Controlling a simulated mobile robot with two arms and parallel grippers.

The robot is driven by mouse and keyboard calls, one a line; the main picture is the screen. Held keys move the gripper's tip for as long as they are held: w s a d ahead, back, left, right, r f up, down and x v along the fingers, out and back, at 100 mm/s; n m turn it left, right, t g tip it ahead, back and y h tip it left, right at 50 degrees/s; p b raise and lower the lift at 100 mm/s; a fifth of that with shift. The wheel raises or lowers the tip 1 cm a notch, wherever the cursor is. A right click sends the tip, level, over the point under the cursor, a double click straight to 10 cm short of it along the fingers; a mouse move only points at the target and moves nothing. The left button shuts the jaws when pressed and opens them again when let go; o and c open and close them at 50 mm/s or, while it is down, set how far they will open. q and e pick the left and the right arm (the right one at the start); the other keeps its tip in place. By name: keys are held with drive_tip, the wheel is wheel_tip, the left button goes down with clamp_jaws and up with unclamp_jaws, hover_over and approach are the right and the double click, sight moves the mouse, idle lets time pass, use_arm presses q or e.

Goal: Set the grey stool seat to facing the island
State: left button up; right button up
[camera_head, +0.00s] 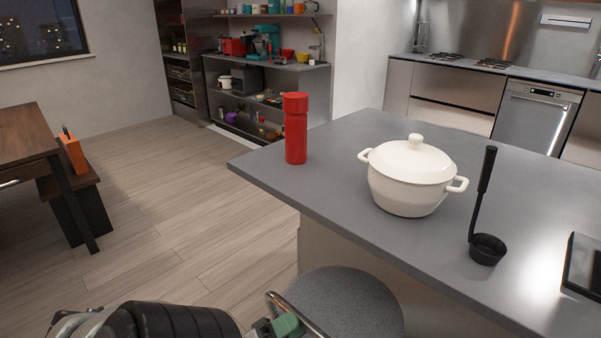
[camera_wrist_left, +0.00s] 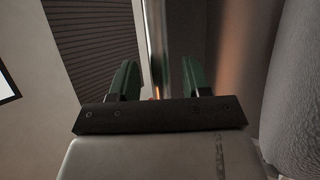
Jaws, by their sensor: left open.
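The grey stool seat (camera_head: 352,303) is at the bottom centre of the head view, close to the island's near side. Its round speckled top is partly cut off by the lower edge. A curved metal rail (camera_head: 297,313) runs along its left side. My left gripper (camera_head: 278,328) is at this rail, left of the seat. In the left wrist view, the gripper (camera_wrist_left: 158,78) has its two green fingers apart, with a metal bar (camera_wrist_left: 157,35) between them. The grey seat surface (camera_wrist_left: 300,105) fills the right edge there. My right gripper is not in view.
The island (camera_head: 340,205) carries a red bottle (camera_head: 296,128), a white pot (camera_head: 410,178) and a black ladle (camera_head: 486,245). A wooden table (camera_head: 25,140) and a bench (camera_head: 66,180) stand at the left. The wood floor (camera_head: 180,225) between is clear.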

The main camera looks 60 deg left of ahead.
use_arm(q)
drive_tip(key=b+v, duration=0.1)
drive_tip(key=v, duration=0.7)
drive_tip(key=shift+s+f, duration=0.2)
drive_tip(key=shift+s, duration=0.15)
drive_tip(key=shift+a, duration=0.1)
drive_tip(key=d+f+m+g+y+p, duration=0.25)
drive_tip(key=f+g, duration=0.25)
drive_tip(key=f, duration=0.5)
drive_tip(key=d+f+m+g+y+p, duration=0.2)
drive_tip(key=f+m+g+p, duration=0.15)
drive_tip(key=f+g, duration=0.45)
drive_tip(key=s+d+f+m+g+p, duration=0.3)
drive_tip(key=s+d+f+m+g, duration=0.6)
drive_tip(key=s+d+f, duration=0.3)
drive_tip(key=shift+s+d+f+g+y+p, duration=0.3)
drive_tip(key=shift+s+d+f+y+p, duration=0.15)
drive_tip(key=shift+d+f, duration=0.3)
